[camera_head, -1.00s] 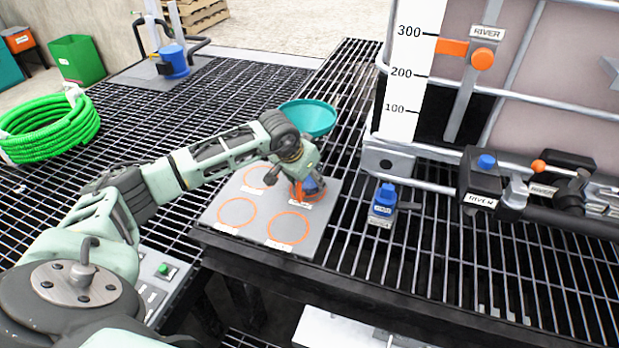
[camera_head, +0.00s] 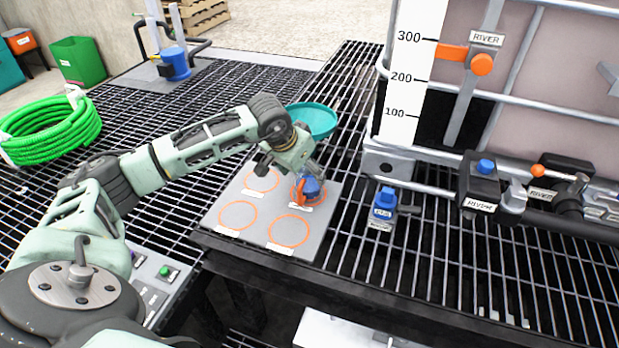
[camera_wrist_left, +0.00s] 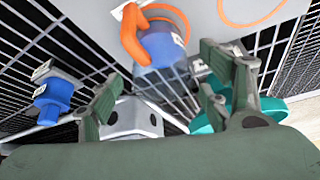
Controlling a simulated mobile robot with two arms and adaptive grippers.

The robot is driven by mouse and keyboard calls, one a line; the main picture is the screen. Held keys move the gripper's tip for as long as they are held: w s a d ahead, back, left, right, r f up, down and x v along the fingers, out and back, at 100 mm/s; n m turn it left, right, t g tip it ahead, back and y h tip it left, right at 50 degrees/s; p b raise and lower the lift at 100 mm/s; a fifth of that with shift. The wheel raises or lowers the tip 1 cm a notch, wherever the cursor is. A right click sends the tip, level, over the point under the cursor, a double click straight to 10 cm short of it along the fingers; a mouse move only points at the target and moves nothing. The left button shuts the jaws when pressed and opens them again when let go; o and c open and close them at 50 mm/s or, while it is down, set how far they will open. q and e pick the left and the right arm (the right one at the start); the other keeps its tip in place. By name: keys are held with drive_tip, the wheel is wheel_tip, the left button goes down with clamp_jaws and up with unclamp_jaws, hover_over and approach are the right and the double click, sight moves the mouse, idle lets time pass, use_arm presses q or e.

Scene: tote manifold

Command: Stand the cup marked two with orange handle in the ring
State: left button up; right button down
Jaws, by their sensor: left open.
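The blue cup with an orange handle (camera_head: 313,186) stands upright on the grey plate (camera_head: 262,223), at the back-right orange ring. In the left wrist view the cup (camera_wrist_left: 163,46) has its orange handle on the left, and part of the ring curves beside its base. Its mark is too small to read. My left gripper (camera_head: 306,165) is just above and behind the cup in the head view. In the left wrist view its fingers (camera_wrist_left: 160,92) are spread apart with nothing between them, and the cup is beyond the tips. My right gripper is out of view.
The plate's other orange rings are empty. A teal funnel (camera_head: 318,117) lies behind the plate. A blue-topped valve (camera_head: 384,204) stands right of it on the black grating. A caged tank (camera_head: 545,85) with pipework fills the right. A green hose coil (camera_head: 50,130) lies at left.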

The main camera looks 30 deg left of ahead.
use_arm(q)
drive_tip(key=v, duration=0.7)
drive_tip(key=shift+b, duration=0.3)
